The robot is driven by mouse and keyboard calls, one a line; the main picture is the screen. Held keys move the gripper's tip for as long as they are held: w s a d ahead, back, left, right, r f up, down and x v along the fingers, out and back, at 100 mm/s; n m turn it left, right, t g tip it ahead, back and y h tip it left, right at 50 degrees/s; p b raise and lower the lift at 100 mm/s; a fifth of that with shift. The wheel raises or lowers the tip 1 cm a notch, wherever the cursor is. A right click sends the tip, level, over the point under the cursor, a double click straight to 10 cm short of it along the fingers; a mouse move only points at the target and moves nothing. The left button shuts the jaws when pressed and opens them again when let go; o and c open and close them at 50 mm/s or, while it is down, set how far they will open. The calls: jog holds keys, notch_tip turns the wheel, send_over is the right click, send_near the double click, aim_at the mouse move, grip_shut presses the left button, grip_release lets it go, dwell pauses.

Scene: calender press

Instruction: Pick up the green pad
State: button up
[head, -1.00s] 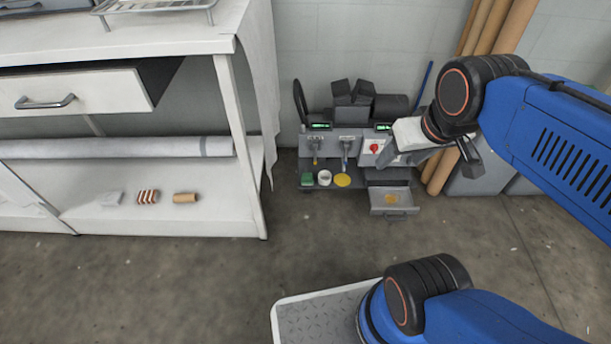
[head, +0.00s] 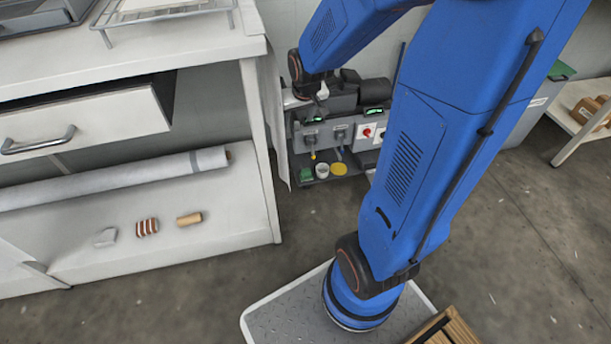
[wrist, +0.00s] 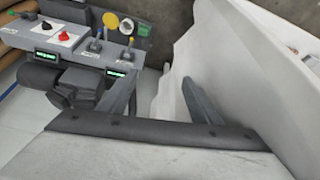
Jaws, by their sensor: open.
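The green pad (head: 306,174) sits at the left end of the low shelf of the grey machine, left of a white round container.
The white bench (head: 262,160) with its hanging sheet (head: 272,125) stands close beside my gripper. The grey machine (head: 318,135) has levers and a red switch (head: 367,132). A yellow disc (head: 338,169) lies right of the white container (head: 322,171). The floor in front is clear.

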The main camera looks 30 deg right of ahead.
jog(key=w+d+f, duration=0.3)
jog(key=w+f, duration=0.1)
jog(key=f, duration=0.3)
jog(key=w+d+f, duration=0.3)
jog(key=f, duration=0.4)
jog(key=m, duration=0.2)
send_near(306, 170)
jog(key=x, duration=0.5)
jog(key=shift+x, duration=2.6)
jog(key=c, duration=0.8)
